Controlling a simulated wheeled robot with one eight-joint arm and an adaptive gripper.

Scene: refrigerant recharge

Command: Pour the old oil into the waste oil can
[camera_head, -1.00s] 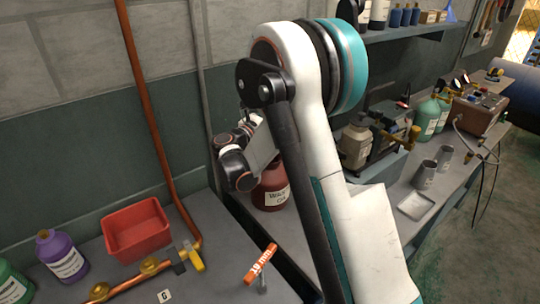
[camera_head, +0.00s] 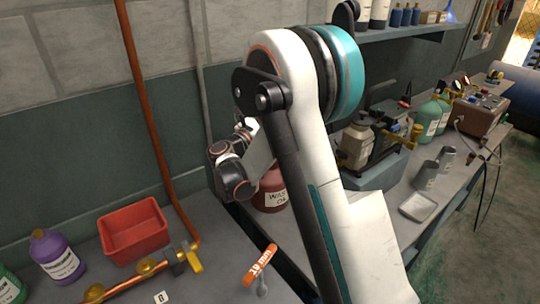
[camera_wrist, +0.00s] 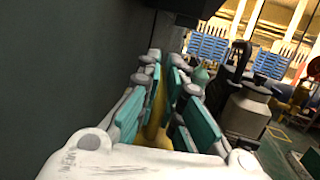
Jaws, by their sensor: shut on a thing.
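The waste oil can (camera_head: 268,195) is dark red with a white label and stands behind my arm in the head view, partly covered by it. My gripper (camera_wrist: 165,90) shows in the wrist view, its teal-padded fingers shut on a narrow yellow thing (camera_wrist: 157,112). Only a strip of that thing shows between the fingers, so I cannot tell whether it is a vessel or whether oil is in it. In the head view my arm hides the gripper and what it holds. The wrist view does not clearly show the waste oil can.
A red open bin (camera_head: 133,233), a purple bottle (camera_head: 56,257) and a copper pipe with yellow-handled valve (camera_head: 193,260) are at left. An orange-handled tool (camera_head: 260,262) lies near my arm. Grey cups (camera_head: 428,174), a shallow tray (camera_head: 418,207) and a pump (camera_head: 372,140) occupy the right bench.

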